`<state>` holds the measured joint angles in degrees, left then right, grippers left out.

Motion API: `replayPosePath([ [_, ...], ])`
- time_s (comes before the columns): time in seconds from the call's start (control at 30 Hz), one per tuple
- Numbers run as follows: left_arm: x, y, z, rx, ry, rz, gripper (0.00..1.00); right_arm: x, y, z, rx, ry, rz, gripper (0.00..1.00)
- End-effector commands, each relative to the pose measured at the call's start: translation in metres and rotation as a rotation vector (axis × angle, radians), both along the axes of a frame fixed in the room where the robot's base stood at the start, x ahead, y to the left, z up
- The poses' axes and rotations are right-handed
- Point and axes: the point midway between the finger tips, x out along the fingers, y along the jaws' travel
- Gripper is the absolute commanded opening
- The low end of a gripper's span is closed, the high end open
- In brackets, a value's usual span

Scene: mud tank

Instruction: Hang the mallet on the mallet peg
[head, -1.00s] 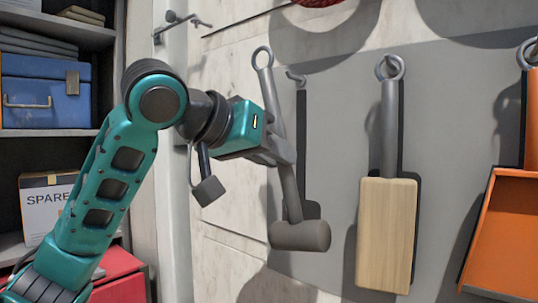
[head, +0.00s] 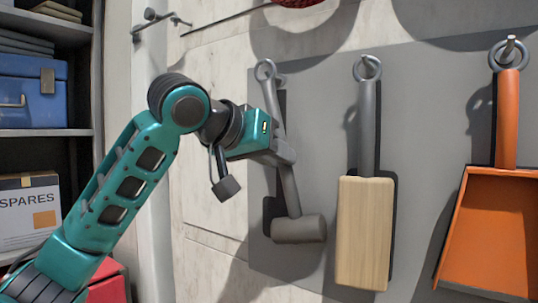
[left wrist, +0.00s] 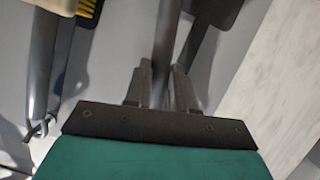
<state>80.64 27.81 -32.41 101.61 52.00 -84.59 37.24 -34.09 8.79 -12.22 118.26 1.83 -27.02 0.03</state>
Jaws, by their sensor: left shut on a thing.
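The mallet (head: 298,229) is grey, with a ring (head: 266,70) at the top of its handle and its head hanging down. My left gripper (head: 284,152) is shut on the middle of the handle; the handle (left wrist: 165,45) also shows between its fingers (left wrist: 160,88) in the left wrist view. The mallet is slightly tilted and close to the grey board, over its dark outline. The ring overlaps the place of the mallet peg (head: 281,79), which is mostly hidden; I cannot tell whether the ring is around it. My right gripper is out of view.
A wooden-backed brush (head: 365,232) hangs just right of the mallet, and an orange dustpan (head: 490,230) farther right. Shelves with a blue case (head: 35,92) and a spares box (head: 28,212) stand at left. Bare wall lies left of the board (head: 400,110).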

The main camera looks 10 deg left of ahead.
Motion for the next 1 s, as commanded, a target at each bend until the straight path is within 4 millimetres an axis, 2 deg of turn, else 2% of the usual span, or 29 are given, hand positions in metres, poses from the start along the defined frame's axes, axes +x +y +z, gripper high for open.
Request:
replayPosePath([
  [0.4, 0.018, -0.007, -0.006, -0.003, -0.004, 0.001, 0.0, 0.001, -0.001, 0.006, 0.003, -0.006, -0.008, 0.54],
  [1.0, 0.02, -0.007, -0.01, -0.002, -0.005, 0.002, 0.0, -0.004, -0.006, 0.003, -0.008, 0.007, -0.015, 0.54],
])
